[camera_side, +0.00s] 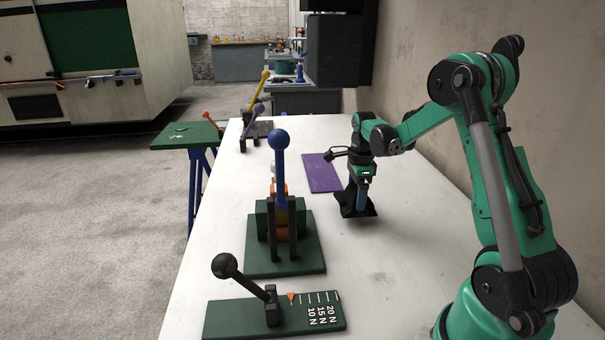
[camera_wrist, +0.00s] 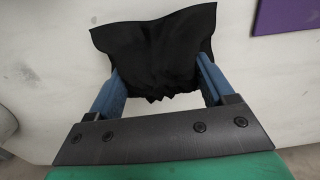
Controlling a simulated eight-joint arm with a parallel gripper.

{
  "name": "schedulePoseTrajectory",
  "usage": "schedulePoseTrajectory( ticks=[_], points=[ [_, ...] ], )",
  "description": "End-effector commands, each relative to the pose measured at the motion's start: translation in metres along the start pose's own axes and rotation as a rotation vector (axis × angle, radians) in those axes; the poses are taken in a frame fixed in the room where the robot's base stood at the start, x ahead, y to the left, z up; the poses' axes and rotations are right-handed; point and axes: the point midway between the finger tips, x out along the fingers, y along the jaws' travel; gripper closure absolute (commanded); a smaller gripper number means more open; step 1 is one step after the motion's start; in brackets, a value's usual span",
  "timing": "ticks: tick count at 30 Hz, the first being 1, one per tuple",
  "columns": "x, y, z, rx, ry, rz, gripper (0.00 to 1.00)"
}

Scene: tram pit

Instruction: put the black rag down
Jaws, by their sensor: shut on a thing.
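The black rag (camera_wrist: 155,48) is pinched between the two blue fingers of my gripper (camera_wrist: 158,88) in the wrist view. Its cloth is bunched at the fingers and spreads out beyond them. In the side view the rag (camera_side: 350,204) hangs under my gripper (camera_side: 361,198), at or just above the white table top (camera_side: 400,260). I cannot tell whether its lower edge touches the table.
A purple mat (camera_side: 320,172) lies left of my gripper, and its corner shows in the wrist view (camera_wrist: 285,15). A green-based lever with a blue knob (camera_side: 280,140) and a black-knobbed lever (camera_side: 225,266) stand nearer the camera. The table right of the rag is clear.

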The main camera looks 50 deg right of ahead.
Motion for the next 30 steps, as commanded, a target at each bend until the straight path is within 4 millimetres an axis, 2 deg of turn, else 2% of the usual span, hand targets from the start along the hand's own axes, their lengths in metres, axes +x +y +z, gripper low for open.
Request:
schedulePoseTrajectory(
  ticks=[3,6,17,18,19,20,27,30],
  points=[
    [0.019,-0.001,0.0,0.0,0.0,0.0,0.76],
    [0.026,0.0,0.0,0.0,0.0,0.0,0.76],
    [0.03,0.0,0.0,0.0,0.0,0.0,0.76],
    [0.029,0.0,0.0,0.0,0.0,0.0,0.13],
    [0.029,0.0,0.0,0.0,0.0,0.0,0.05],
    [0.029,0.0,0.0,0.0,0.0,0.0,0.0],
    [0.028,0.0,0.0,0.0,0.0,0.0,0.0],
    [0.021,0.0,0.0,0.0,0.0,0.0,0.0]
  ],
)
